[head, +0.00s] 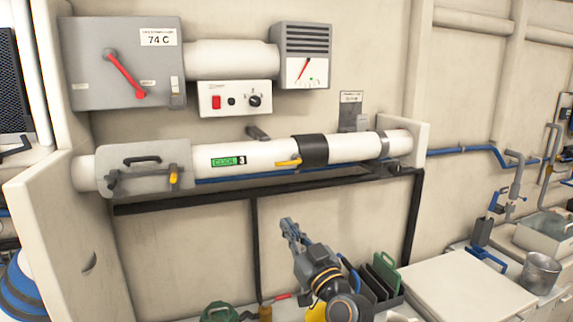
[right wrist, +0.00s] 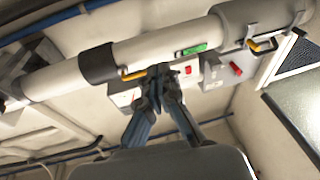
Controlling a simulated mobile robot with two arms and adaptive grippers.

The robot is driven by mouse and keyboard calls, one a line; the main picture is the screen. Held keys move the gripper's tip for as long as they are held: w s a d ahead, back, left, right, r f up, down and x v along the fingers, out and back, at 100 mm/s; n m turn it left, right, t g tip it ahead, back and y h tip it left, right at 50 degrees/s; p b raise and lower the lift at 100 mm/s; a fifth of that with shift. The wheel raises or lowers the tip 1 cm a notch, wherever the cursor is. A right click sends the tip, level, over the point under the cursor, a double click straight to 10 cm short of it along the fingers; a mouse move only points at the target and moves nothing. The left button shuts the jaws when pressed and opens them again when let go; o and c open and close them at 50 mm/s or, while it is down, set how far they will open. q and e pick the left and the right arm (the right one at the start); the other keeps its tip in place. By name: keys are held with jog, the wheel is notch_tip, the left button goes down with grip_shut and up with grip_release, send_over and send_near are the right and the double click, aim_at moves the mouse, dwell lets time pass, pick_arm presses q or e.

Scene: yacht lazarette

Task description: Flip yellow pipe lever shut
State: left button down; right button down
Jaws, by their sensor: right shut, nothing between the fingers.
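A white pipe (head: 262,155) with a green label runs across the wall. A small yellow lever (head: 289,162) lies along its lower front, just left of a black band (head: 313,149). In the right wrist view the yellow lever (right wrist: 133,75) shows beside the black band (right wrist: 98,64). My right gripper (head: 289,226) is below the pipe, its fingers pointing up toward it. It is shut and empty, apart from the lever in the head view. In the right wrist view my fingertips (right wrist: 160,70) appear close beside the lever. My left gripper is not in view.
A grey clamp (head: 145,168) with a yellow-tipped latch (head: 173,176) covers the pipe's left part. A black rail (head: 255,194) runs under the pipe. A grey box (head: 95,65) with a red handle hangs above. Green and dark panels (head: 385,272) stand right of my arm.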

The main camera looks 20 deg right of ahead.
aim_at(287, 164)
jog(key=w+d+r+m+t+h, duration=0.2)
jog(key=d+r+t+h, duration=0.1)
jog(key=r, duration=0.7)
jog(key=shift+d+m+t, duration=0.15)
jog(key=shift+m+t, duration=0.15)
jog(key=shift+m, duration=0.1)
jog(key=shift+w, duration=0.1)
jog(key=shift+w+a+r+b, duration=0.15)
jog(key=shift+w+b, duration=0.45)
jog(key=shift+w, duration=1)
jog(key=shift+w+r+b, duration=0.2)
jog(key=shift+w+b, duration=0.4)
jog(key=shift+w, duration=0.95)
jog(key=shift+w+a+r+b, duration=0.15)
jog(key=shift+w+b, duration=0.45)
jog(key=shift+w, duration=1)
jog(key=shift+d, duration=0.1)
